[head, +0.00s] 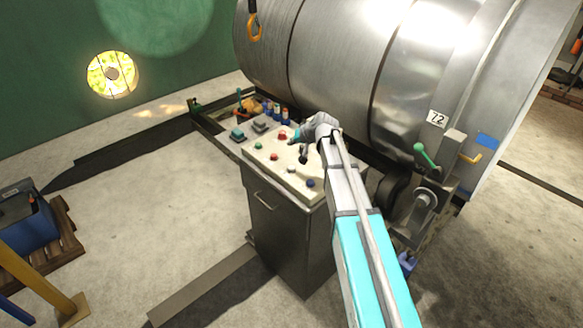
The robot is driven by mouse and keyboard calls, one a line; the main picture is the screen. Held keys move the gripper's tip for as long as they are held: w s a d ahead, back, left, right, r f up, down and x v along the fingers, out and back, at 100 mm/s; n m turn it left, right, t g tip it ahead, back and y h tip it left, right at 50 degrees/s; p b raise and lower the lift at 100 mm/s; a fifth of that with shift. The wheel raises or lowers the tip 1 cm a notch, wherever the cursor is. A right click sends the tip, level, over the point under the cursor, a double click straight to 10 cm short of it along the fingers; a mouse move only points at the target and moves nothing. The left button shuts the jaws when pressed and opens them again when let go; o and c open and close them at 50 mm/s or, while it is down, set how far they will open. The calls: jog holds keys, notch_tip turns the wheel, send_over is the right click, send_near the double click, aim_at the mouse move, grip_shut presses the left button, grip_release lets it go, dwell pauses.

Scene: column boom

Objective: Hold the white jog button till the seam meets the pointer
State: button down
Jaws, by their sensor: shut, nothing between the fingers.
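The white jog button (291,169) sits on the cream top of the control panel (265,165), near its front edge. My gripper (303,158) is over the panel, just above and to the right of the white button in the picture. It looks shut and holds nothing; it appears apart from the button, but its height over the panel is hard to tell. The large steel drum (340,60) lies behind the panel, with dark bands around it. I cannot tell which line is the seam.
Green (258,146), red (273,157) and blue (310,183) buttons sit near the white one. A green-knobbed lever (427,156) stands right of my arm. Small bottles (275,112) stand behind the panel. The floor at left is mostly open.

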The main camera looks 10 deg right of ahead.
aim_at(292, 168)
jog(key=shift+f, duration=0.2)
notch_tip(292, 168, down, 8)
jog(key=b, duration=0.8)
jog(key=shift+f+b, duration=0.2)
jog(key=shift+b, duration=0.2)
jog(key=shift+f, duration=0.1)
dwell(1.3)
jog(key=shift+f+b, duration=0.3)
jog(key=shift+b, duration=0.1)
jog(key=shift+f+b, duration=0.5)
dwell(3.9)
